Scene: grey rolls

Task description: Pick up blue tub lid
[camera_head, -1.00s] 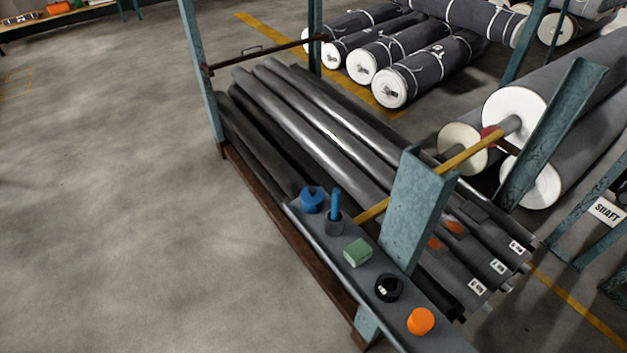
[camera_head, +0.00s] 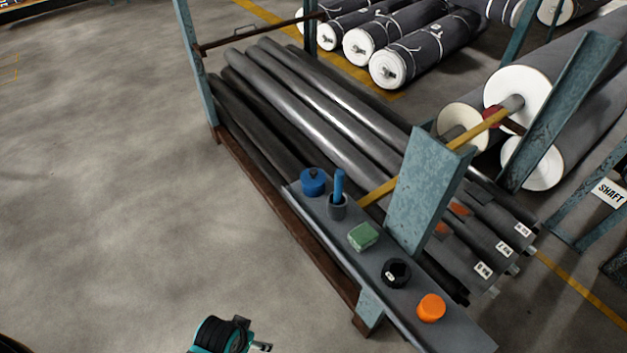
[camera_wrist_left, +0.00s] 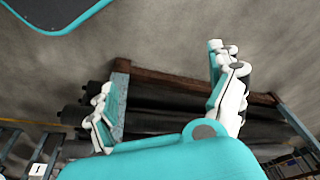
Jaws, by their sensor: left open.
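Behind the fingers are the rack's brown beam and dark rolls. The lid does not show in the wrist view. My right gripper is not in view.
Further along the shelf are a green block (camera_head: 363,236), a black ring (camera_head: 396,272) and an orange cap (camera_head: 431,308). A teal post (camera_head: 425,195) rises beside the shelf. The floor at left is clear.

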